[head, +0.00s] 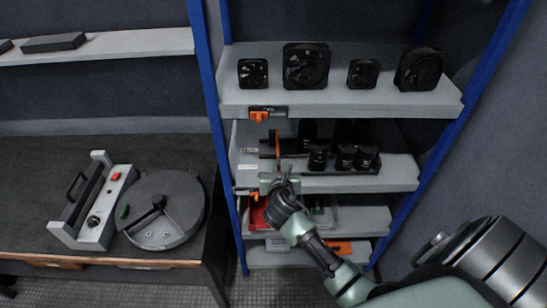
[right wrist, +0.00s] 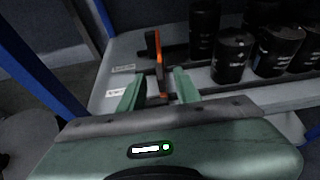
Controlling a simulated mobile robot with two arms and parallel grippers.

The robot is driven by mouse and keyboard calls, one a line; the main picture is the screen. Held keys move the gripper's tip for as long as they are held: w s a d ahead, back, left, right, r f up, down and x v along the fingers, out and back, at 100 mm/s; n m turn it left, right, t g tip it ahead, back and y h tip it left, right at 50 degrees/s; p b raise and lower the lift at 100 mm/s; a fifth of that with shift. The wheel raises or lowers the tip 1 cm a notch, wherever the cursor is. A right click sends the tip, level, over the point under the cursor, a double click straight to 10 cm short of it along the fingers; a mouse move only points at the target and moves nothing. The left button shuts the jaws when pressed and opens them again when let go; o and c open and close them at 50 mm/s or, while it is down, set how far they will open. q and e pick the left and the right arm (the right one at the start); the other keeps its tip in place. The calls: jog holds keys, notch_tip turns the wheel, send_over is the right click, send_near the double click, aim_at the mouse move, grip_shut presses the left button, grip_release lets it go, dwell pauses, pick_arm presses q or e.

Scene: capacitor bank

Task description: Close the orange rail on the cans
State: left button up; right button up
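The orange rail (head: 277,143) stands raised at the left end of the middle shelf, left of the cans. In the right wrist view the rail (right wrist: 156,48) shows as a narrow upright bar just beyond the fingertips. Black cans stand in a row on that shelf, in the head view (head: 345,158) and in the right wrist view (right wrist: 232,55). My right gripper (right wrist: 160,88) is open, its two green fingers apart with the rail's lower end seen in the gap between them; contact is not clear. It also shows at the shelf front (head: 282,179). My left gripper is out of view.
Blue posts (head: 209,80) frame the rack. The upper shelf (head: 340,103) holds several black fans. Lower shelves hold a red item (head: 257,214) and other parts. A dark bench (head: 30,160) at left carries a round device (head: 165,228) and a grey handled box (head: 100,225).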

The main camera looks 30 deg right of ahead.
aim_at(279, 161)
jog(key=shift+x, duration=2.65)
grip_shut()
